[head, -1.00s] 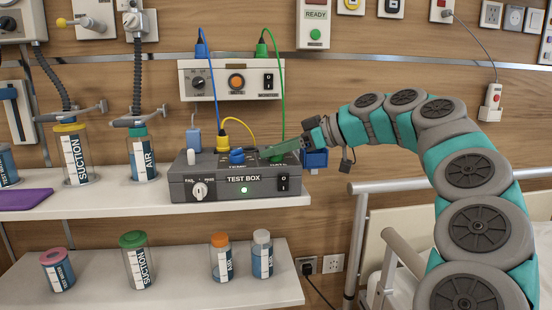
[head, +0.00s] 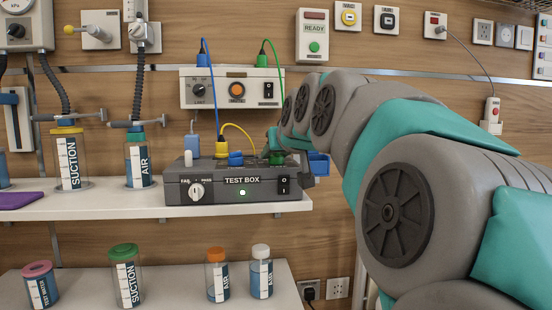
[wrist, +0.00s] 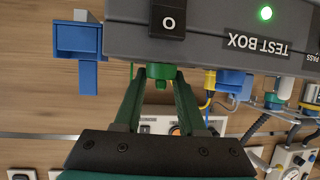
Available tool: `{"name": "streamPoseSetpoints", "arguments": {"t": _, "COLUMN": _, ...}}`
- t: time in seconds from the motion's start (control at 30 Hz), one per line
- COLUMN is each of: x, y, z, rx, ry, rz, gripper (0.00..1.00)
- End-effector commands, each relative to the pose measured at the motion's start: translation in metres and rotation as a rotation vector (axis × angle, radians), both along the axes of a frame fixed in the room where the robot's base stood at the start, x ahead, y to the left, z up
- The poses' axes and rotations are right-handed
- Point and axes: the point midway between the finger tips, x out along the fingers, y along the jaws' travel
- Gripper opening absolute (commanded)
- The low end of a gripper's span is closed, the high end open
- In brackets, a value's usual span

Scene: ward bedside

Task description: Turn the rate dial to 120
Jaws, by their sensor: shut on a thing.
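I can read no dial labelled "rate". A black dial (head: 198,89) is at the left of the wall unit, its marks too small to read. A white dial (head: 197,190) on the front of the grey test box (head: 235,190) sits between FAIL and PASS. My gripper (wrist: 161,86) is at the test box's right rear. Its green fingers are shut on a green connector (wrist: 161,71) at the box's edge in the upside-down wrist view. In the head view my arm partly hides the gripper, near the green part (head: 276,158).
Blue and green cables rise from the wall unit (head: 231,72). A yellow plug (head: 221,149) and a blue socket (head: 236,159) stand on the box. A blue bracket (wrist: 78,40) is beside the box. Suction (head: 69,160) and air (head: 138,160) jars stand left on the shelf.

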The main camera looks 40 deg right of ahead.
Motion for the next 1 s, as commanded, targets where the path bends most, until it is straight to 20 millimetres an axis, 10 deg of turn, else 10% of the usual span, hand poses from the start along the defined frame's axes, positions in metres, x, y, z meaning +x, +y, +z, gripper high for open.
{"name": "streamPoseSetpoints", "arguments": {"t": 1.0, "x": 0.0020, "y": 0.0001, "z": 0.0046, "rx": -0.005, "ry": 0.000, "rz": -0.915, "gripper": 0.00}}
